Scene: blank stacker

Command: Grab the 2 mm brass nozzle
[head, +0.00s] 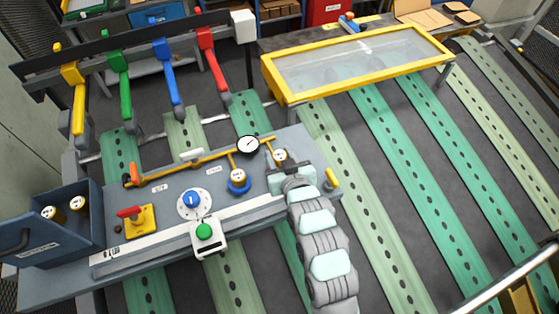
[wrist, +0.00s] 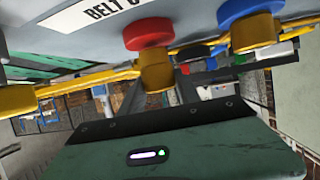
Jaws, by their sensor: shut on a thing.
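A brass nozzle (head: 281,155) with a pale label face stands at the right end of the yellow pipe (head: 205,160) on the grey bench panel. My gripper (head: 280,163) is shut on it, with one dark finger on each side. In the wrist view a brass nozzle with a red collar (wrist: 156,72) is straight ahead of my palm; the finger contact is hidden there. A second brass nozzle with a blue collar (head: 238,176) sits to the left on the same pipe and also shows in the wrist view (wrist: 256,32). The size markings are too small to read.
A blue-grey bin (head: 85,240) at the left holds brass pieces (head: 76,203). A yellow-framed clear cover (head: 352,65) is behind.

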